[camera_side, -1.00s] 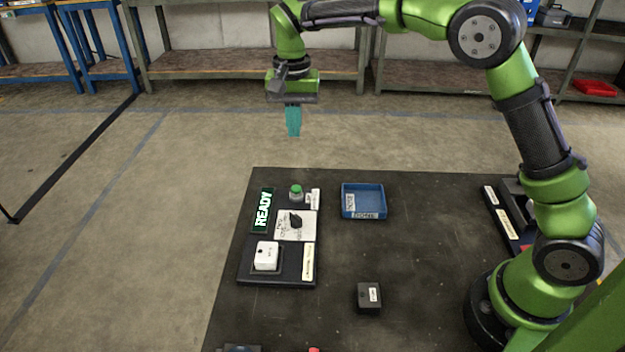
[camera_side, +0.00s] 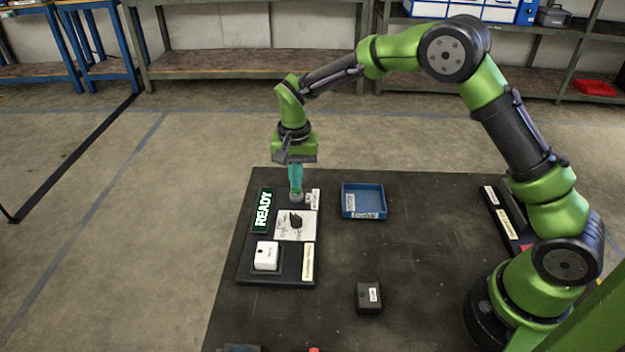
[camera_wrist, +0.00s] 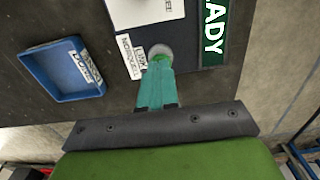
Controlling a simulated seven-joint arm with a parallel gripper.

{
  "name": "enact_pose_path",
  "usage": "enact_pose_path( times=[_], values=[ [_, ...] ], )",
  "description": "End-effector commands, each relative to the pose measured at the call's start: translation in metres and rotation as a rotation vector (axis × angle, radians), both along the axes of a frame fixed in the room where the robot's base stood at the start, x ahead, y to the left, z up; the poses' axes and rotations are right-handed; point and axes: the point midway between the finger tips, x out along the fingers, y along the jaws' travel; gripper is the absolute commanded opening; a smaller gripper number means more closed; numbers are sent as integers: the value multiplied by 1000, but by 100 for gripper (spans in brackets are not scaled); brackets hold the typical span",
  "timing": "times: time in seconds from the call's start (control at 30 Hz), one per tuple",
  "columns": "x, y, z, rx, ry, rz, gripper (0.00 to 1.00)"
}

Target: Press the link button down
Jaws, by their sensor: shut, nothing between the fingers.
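The link button is a small green cap in a grey round housing (camera_side: 297,197) at the far end of the black panel (camera_side: 282,277). My gripper (camera_side: 296,190) is shut and points straight down, its teal fingertips at the button and covering the cap in the side view. In the wrist view, the fingertips of my gripper (camera_wrist: 160,66) overlap the green cap, and a bit of green and the grey housing (camera_wrist: 159,49) show beyond them. I cannot tell how far the cap is pressed in.
The panel also holds a lit READY sign (camera_side: 263,210), a black knob on a white plate (camera_side: 295,221) and a white block (camera_side: 266,255). A blue tray (camera_side: 363,201) stands right of the button. A small black box (camera_side: 369,297) sits nearer. The table's middle is clear.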

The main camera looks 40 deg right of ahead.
Motion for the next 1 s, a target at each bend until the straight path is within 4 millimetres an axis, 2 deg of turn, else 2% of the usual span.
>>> enact_pose_path(
  times=[0.4,0.67,1.0],
  values=[
    [0,0,-4,0,0,-1,0],
    [-1,-1,-29,-1,4,-1,0],
    [-1,-2,-27,-4,4,0,0]
  ],
)
